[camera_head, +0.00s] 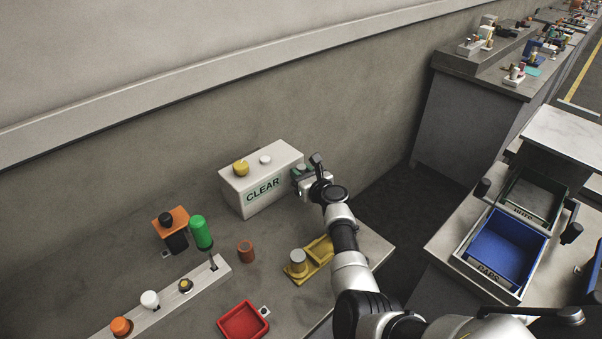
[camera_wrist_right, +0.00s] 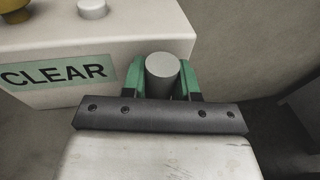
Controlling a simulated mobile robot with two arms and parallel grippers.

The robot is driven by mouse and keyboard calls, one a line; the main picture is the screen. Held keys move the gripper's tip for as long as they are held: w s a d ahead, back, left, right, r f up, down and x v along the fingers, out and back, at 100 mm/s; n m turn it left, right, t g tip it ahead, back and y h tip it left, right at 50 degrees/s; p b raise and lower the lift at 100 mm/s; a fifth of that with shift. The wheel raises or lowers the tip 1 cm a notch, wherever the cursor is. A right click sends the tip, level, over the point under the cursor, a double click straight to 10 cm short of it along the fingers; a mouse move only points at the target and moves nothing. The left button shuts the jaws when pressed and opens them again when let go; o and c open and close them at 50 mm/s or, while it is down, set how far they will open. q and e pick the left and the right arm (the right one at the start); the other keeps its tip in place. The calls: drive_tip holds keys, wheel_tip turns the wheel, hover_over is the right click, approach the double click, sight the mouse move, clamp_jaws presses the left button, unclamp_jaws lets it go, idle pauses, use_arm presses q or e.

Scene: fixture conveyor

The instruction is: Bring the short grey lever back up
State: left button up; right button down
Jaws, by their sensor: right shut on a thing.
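The short grey lever (camera_wrist_right: 163,75) shows in the wrist view as a round grey bar end beside the white CLEAR box. My right gripper (camera_wrist_right: 162,85) has its green fingers on either side of the lever and is shut on it. In the head view my right gripper (camera_head: 300,178) is at the right end of the CLEAR box (camera_head: 240,195), and it hides most of the lever there. The lever's slant and its base cannot be made out. My left gripper is not in view.
The CLEAR box has a yellow knob (camera_head: 241,168) and a white button (camera_head: 265,159) on top. Yellow fixture (camera_head: 318,250), brown cylinder (camera_head: 246,251), red tray (camera_head: 243,322) and a strip of knobs (camera_head: 150,301) stand in front. A blue bin (camera_head: 507,245) is at right, across a gap.

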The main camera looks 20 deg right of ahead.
drive_tip(key=c, duration=0.8)
unclamp_jaws()
drive_tip(key=shift+c, duration=0.2)
drive_tip(key=shift+s, duration=0.3)
drive_tip(key=p+v, duration=0.2)
drive_tip(key=v, duration=0.8)
drive_tip(key=shift+s, duration=0.15)
